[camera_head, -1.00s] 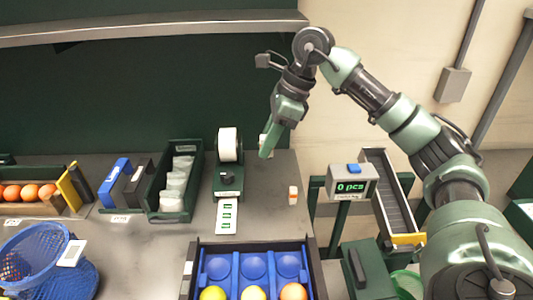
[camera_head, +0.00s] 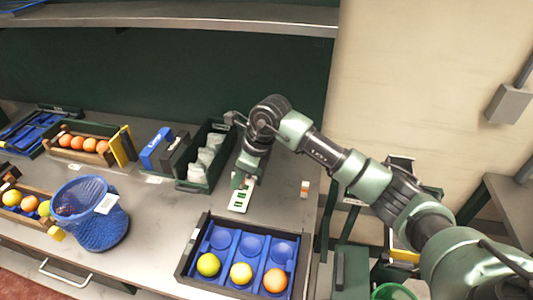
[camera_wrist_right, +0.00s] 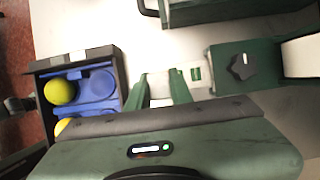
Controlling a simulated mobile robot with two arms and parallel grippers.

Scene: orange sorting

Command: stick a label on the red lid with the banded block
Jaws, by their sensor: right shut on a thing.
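My right gripper (camera_head: 241,182) points down over the far end of a white label strip (camera_head: 239,201) with green labels. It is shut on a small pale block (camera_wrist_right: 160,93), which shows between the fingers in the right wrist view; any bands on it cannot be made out. The strip (camera_wrist_right: 195,76) and its green dispenser (camera_wrist_right: 243,66) lie just right of the fingers there. In the head view my arm mostly hides the dispenser. A small white-and-orange block (camera_head: 305,188) stands alone right of the strip. No red lid shows. My left gripper is out of view.
A black tray (camera_head: 188,254) with blue cups and several fruits stands in front of the strip. A green bin (camera_head: 190,186) with white packets is close left. A blue mesh basket (camera_head: 100,229) stands further left. The table between basket and tray is clear.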

